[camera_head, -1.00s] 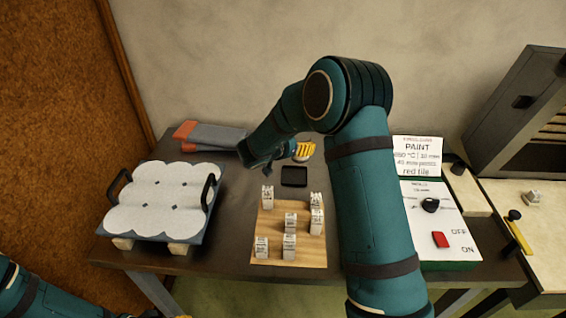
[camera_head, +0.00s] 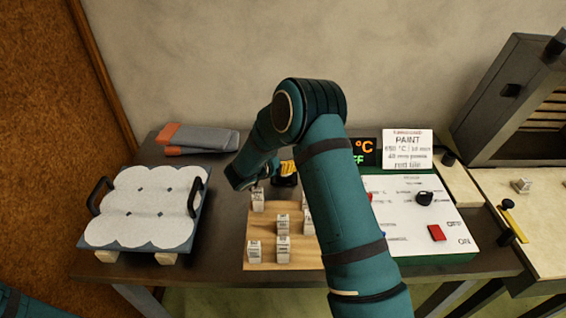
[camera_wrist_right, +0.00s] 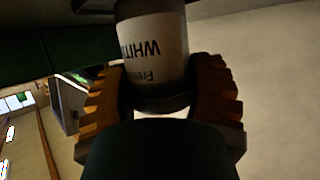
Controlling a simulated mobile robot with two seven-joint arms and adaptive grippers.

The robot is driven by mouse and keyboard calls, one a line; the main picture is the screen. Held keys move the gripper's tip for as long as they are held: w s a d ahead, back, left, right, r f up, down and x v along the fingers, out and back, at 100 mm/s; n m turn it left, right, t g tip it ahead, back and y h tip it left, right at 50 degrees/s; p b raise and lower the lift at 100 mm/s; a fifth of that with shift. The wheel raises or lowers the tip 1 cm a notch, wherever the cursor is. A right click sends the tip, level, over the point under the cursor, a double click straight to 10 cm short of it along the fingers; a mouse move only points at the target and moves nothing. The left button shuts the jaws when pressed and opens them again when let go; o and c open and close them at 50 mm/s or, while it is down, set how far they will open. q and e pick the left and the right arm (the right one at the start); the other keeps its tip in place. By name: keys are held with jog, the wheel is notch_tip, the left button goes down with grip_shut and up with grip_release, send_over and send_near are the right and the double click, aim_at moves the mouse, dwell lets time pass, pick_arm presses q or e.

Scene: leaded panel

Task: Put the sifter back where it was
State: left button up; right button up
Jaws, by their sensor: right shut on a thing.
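The sifter (camera_wrist_right: 155,48), a pale cylinder with dark rims and a label that partly reads "WHIT", sits between the ridged yellow-brown fingers of my right gripper (camera_wrist_right: 158,90) in the right wrist view. The gripper is shut on it. In the head view the right gripper (camera_head: 286,169) is behind my forearm, near the back of the wooden block board, with only its yellow fingers showing. A dark patch lies just below the fingers; I cannot tell whether it is the sifter or the black pad. My left gripper is out of view.
The wooden board (camera_head: 258,226) holds several small labelled blocks. A tray (camera_head: 134,248) with white round sheets stands at left. Grey and orange items (camera_head: 200,140) lie behind it. A control panel (camera_head: 415,235), paint sign (camera_head: 408,148) and kiln (camera_head: 510,105) are at right.

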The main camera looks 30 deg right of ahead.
jog(key=shift+f, duration=0.15)
jog(key=shift+f, duration=0.1)
jog(key=shift+f, duration=0.15)
jog(key=o, duration=1.3)
jog(key=shift+a+r, duration=0.1)
jog(key=shift+r, duration=0.2)
jog(key=p+v, duration=0.1)
jog(key=v, duration=1.1)
jog(key=shift+f, duration=0.1)
